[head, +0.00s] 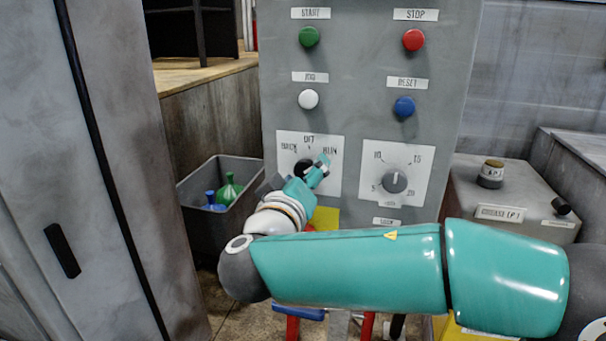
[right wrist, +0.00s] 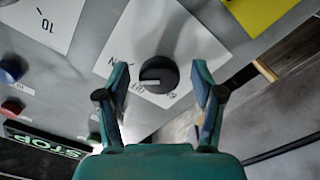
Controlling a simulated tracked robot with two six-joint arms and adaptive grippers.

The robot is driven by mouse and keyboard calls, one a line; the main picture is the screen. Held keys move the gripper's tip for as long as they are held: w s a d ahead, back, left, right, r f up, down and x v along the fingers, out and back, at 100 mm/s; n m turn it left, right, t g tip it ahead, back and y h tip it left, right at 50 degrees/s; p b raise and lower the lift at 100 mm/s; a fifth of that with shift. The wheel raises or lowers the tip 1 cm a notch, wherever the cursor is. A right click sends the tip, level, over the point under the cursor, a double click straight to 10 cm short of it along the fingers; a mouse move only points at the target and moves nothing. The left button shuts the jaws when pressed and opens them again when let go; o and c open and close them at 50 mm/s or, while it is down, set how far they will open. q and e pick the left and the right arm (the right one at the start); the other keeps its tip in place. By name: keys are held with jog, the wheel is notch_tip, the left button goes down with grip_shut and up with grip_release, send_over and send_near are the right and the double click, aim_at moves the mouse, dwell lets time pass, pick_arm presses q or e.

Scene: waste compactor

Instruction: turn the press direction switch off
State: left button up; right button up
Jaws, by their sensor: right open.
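The press direction switch is a black round knob (head: 303,168) on a white plate marked BACK, OFF and RUN. In the right wrist view the knob (right wrist: 158,75) shows a pale mark on the side towards the labels; which label it points to exactly I cannot tell. My right gripper (head: 318,171) is in front of the plate and partly hides the knob in the head view. In the right wrist view its two fingers (right wrist: 160,82) are open, one on each side of the knob, with gaps visible. My left gripper is not in view.
The grey panel also carries a green START button (head: 309,37), red STOP button (head: 413,40), white JOG button (head: 308,99), blue RESET button (head: 404,106) and a numbered dial (head: 395,182). A dark bin (head: 191,190) with bottles stands left of the panel.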

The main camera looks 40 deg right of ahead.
jog(key=c, duration=1.1)
jog(key=shift+n+b, duration=1.9)
jog(key=shift+n, duration=3.1)
jog(key=shift+a, duration=0.1)
